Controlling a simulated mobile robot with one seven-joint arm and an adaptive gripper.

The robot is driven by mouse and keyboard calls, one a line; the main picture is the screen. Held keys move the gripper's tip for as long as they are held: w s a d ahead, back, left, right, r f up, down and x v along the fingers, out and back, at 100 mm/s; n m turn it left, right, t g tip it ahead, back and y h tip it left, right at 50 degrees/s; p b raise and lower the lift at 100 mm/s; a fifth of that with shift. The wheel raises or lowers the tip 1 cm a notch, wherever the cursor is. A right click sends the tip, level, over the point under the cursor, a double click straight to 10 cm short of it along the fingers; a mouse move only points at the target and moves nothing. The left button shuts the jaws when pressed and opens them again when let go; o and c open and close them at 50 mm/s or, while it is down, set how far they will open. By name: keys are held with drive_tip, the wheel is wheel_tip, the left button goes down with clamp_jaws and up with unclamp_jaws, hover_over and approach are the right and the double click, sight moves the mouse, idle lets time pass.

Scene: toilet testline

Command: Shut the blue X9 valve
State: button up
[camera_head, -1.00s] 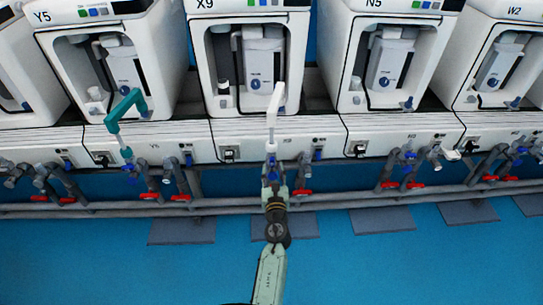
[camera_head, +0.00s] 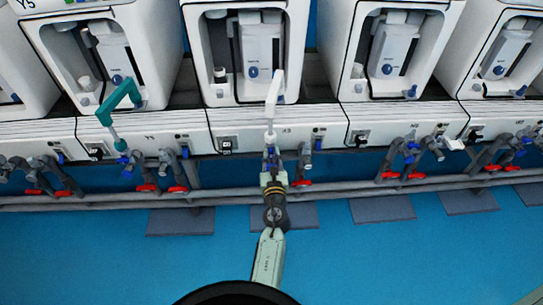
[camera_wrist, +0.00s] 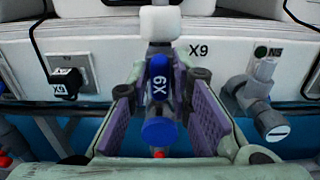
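The blue X9 valve (camera_wrist: 158,95) stands upright in the middle of the wrist view, its handle marked "X9". A white fitting (camera_wrist: 160,24) is directly above it. My gripper (camera_wrist: 163,110) is open, with one purple-padded finger on each side of the valve. Gaps show between the pads and the blue handle. In the head view, my gripper (camera_head: 271,172) is at the pipework below the X9 machine (camera_head: 247,60), and it largely hides the valve (camera_head: 270,153).
A second tap (camera_wrist: 262,95) stands close to the right finger. A black plug (camera_wrist: 66,82) is on the panel at left. A teal-handled fitting (camera_head: 122,100) is on the Y5 unit. Red-handled valves (camera_head: 301,183) sit along the grey pipe (camera_head: 345,189). The blue floor (camera_head: 400,260) in front is clear.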

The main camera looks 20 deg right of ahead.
clamp_jaws()
drive_tip(key=shift+m, duration=0.3)
drive_tip(key=shift+r+m+p, duration=0.1)
drive_tip(key=shift+m+p, duration=0.7)
drive_tip(key=shift+m, duration=0.4)
drive_tip(key=m+p, duration=0.2)
drive_tip(key=m, duration=0.3)
drive_tip(key=shift+d+m, duration=0.15)
drive_tip(key=shift+m, duration=0.15)
drive_tip(key=m+p, duration=0.1)
drive_tip(key=m, duration=0.4)
drive_tip(key=shift+p, duration=0.3)
drive_tip(key=shift+d+f+m+p, duration=0.15)
drive_tip(key=shift+m+p, duration=0.15)
drive_tip(key=shift+m, duration=0.75)
drive_tip(key=shift+a+f+m+p, duration=0.1)
drive_tip(key=shift+m+p, duration=0.15)
drive_tip(key=shift+m, duration=0.8)
